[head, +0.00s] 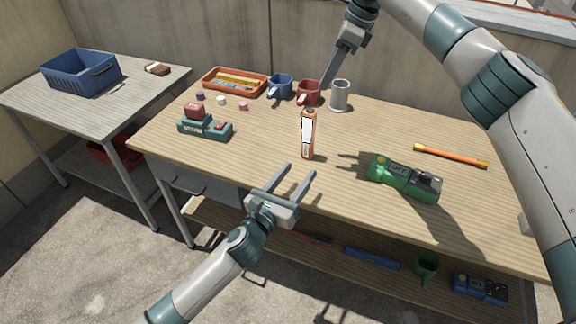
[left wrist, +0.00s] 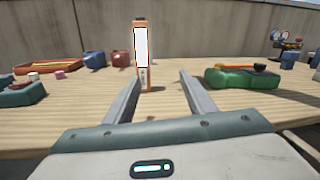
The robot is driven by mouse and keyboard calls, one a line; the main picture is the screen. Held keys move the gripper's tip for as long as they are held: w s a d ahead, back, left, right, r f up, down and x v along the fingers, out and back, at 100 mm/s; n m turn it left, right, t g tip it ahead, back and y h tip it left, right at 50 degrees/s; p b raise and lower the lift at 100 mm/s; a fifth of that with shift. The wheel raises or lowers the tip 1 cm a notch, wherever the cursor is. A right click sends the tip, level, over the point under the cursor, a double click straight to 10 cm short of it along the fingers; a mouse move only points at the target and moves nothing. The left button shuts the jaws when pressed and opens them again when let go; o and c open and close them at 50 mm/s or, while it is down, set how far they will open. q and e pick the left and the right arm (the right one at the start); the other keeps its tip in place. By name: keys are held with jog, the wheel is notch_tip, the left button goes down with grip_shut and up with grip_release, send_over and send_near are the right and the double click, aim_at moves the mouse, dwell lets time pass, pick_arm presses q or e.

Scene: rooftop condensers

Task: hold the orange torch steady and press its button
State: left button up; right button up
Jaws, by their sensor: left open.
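The orange torch (head: 308,148) stands upright near the middle of the workbench, with a large white panel on its side and a dark top. In the left wrist view the torch (left wrist: 141,82) stands beyond the fingers, left of the middle of the gap. A small mark shows low on its face; I cannot tell whether it is the button. My left gripper (head: 297,182) is open and empty, in front of the torch and apart from it. My right gripper (head: 331,72) hangs behind the torch, near the mugs; its fingers show edge-on, touching nothing that I can make out.
A green device (head: 405,182) lies right of the torch, with an orange-and-yellow rod (head: 450,156) behind it. A teal-and-red tool (head: 204,127) sits left.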

aim_at(314, 130)
pick_arm(q)
jog(key=shift+m+y, duration=0.4)
jog(key=shift+y, duration=0.2)
jog(key=w+a, duration=0.2)
jog(key=w, duration=0.1)
jog(key=shift+w+a, duration=0.2)
jog(key=x, duration=1.7)
jog(key=shift+w+r, duration=0.2)
jog(key=shift+r, duration=0.05)
jog(key=shift+c, duration=0.3)
jog(key=c, duration=1)
grip_shut()
pick_arm(e)
jog(key=shift+c, duration=0.7)
grip_shut()
